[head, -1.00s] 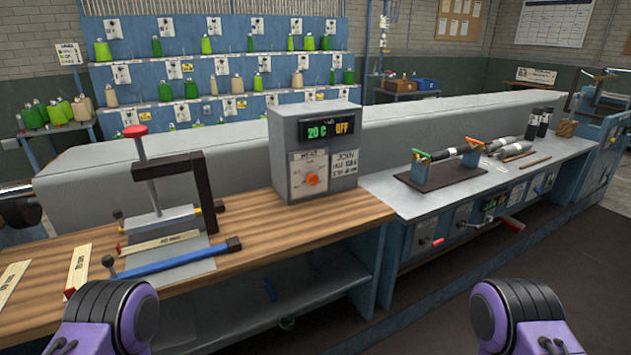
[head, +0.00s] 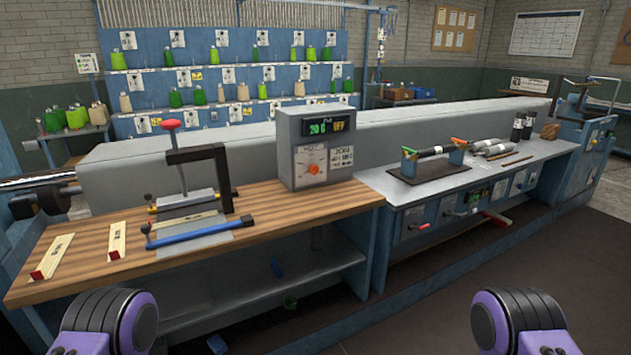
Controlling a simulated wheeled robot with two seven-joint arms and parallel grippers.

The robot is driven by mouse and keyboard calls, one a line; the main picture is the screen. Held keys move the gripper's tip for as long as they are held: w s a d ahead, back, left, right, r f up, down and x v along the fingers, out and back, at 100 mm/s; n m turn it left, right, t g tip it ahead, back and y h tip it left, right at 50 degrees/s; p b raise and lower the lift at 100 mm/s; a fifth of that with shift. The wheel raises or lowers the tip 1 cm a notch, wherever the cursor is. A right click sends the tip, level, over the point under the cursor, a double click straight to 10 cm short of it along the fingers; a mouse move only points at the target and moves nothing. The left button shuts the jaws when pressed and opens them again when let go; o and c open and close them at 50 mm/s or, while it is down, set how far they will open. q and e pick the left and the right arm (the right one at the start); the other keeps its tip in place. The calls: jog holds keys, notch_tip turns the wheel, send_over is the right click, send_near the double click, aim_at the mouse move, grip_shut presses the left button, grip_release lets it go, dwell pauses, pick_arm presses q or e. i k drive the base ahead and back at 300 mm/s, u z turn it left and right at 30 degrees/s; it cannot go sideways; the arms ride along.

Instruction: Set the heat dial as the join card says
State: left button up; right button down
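The heat dial (head: 314,169) is an orange knob on a white plate on the front of a grey control box, which stands at the right end of the wooden bench. The box display (head: 325,125) reads 20 C in green and OFF in orange. Purple and black parts of my two arms show at the bottom left and bottom right. Neither gripper's fingers are visible, and nothing of mine is near the dial.
A press with a red knob (head: 170,125) and a blue bar (head: 200,234) stand left on the wooden bench (head: 120,268). A grey bench with rollers (head: 436,165) continues right. Spool racks (head: 230,75) stand behind. Dark floor in front looks clear.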

aim_at(314, 168)
jog(key=z, duration=0.45)
jog(key=i, duration=0.75)
jog(key=z, duration=0.25)
